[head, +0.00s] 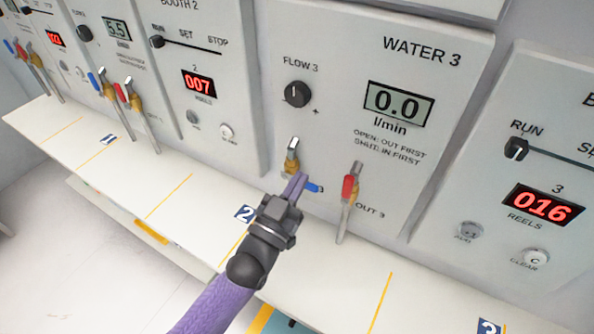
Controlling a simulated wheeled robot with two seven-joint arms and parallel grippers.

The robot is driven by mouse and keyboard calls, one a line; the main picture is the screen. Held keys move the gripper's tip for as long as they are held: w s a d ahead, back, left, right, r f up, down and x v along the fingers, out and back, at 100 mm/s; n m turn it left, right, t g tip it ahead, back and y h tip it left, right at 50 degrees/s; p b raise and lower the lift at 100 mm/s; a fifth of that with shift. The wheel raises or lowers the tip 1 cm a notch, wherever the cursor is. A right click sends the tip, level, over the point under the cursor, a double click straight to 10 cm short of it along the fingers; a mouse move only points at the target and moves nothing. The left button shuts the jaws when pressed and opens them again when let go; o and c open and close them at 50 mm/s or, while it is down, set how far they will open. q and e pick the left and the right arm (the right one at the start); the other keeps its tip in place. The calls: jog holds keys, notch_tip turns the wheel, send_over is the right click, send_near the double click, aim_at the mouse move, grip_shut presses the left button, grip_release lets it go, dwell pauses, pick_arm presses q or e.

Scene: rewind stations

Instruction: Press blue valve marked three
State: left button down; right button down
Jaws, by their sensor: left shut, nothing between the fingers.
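The WATER 3 panel (440,100) carries a brass valve (291,165) with a blue handle (313,188). The blue handle lies sideways, pointing right across its pipe, and a "3" shows beside its tip. My left gripper (297,182) is shut and empty, with its fingertips in front of the lower part of this valve, over the inner end of the blue handle. I cannot tell whether they touch it. The gripper hides the pipe below the valve. My right gripper is not in view.
A red-handled valve (349,188) marked OUT 3 stands just right, its handle along its pipe. The flow display (398,104) reads 0.0 l/min. A FLOW 3 knob (297,94) sits above. A white ledge (340,285) runs below the panels. Booth panels flank both sides.

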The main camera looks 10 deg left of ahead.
pick_arm(q)
jog(key=v, duration=0.7)
jog(key=shift+s+f, duration=0.25)
jog(key=shift+f, duration=0.05)
jog(key=shift+a, duration=0.1)
